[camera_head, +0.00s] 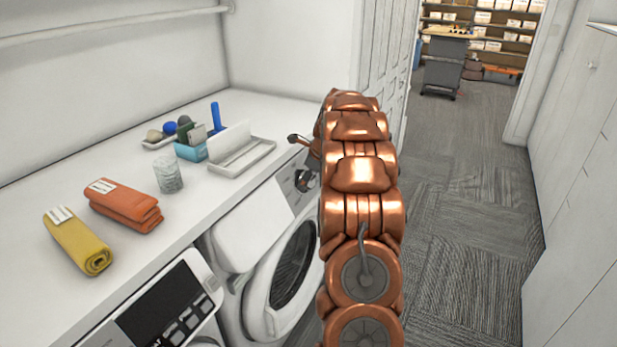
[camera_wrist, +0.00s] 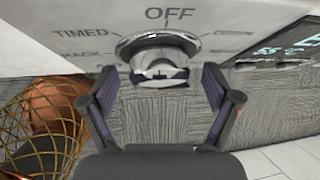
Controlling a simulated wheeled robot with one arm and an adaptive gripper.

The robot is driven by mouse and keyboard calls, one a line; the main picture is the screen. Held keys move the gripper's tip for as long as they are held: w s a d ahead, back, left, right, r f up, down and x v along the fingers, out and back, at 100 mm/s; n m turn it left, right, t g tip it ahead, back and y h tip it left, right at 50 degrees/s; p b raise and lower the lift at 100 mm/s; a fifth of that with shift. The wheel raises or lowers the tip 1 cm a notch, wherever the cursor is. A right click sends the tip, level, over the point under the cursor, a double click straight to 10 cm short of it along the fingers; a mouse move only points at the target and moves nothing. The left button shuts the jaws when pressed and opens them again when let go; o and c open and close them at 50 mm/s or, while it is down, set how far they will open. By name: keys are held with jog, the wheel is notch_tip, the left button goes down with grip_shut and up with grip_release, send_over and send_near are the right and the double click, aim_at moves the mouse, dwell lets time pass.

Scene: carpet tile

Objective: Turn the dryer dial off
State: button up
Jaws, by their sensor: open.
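The dryer dial (camera_wrist: 158,46) is a round chrome knob at the top middle of the wrist view. The word OFF is printed above it, with TIMED and RACK to its left. I cannot clearly tell which mark the dial points to. My gripper (camera_wrist: 162,98) is open, its two dark fingers spread left and right just below the dial, holding nothing. Whether a finger touches the dial is unclear. In the head view the white dryer (camera_head: 257,224) has a round door, and its dial (camera_head: 302,181) shows beside my copper arm, which hides part of the panel.
A lit display (camera_wrist: 300,42) is right of the dial. A second machine with a black panel (camera_head: 160,309) stands at front left. The white counter (camera_head: 110,170) holds a yellow towel (camera_head: 77,240), orange towels (camera_head: 124,206), a glass (camera_head: 168,174) and a tray (camera_head: 243,156). Carpet at right is clear.

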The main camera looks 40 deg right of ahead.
jog(key=c, duration=1.1)
jog(key=shift+c, duration=0.2)
